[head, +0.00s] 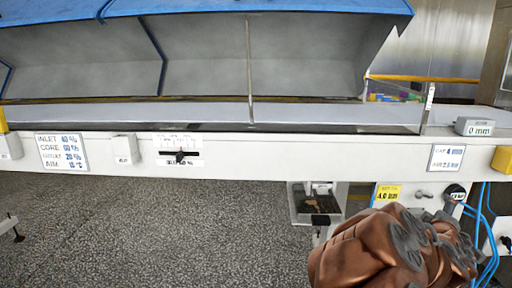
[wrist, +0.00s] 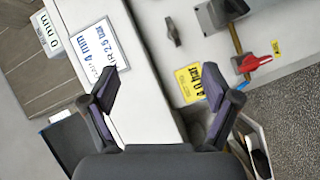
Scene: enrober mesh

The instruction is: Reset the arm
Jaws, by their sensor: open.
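My gripper (wrist: 162,82) shows in the wrist view with its two dark fingers spread apart and nothing between them. Behind the gap is the white machine frame (wrist: 150,110). A white label reading 4 mm (wrist: 97,55) is beyond the left finger, and a yellow 4.0 bar label (wrist: 188,82) is beside the right finger. In the head view my copper-coloured arm (head: 375,250) is folded at the lower right, in front of the machine's lower panel. The fingers cannot be made out there.
A long white rail (head: 270,150) carries labels, a slider (head: 180,155) and a 0 mm display (head: 475,127). Blue-edged covers (head: 220,60) stand open above the belt. A red-handled valve (wrist: 252,63) and blue hoses (head: 486,215) are near my arm.

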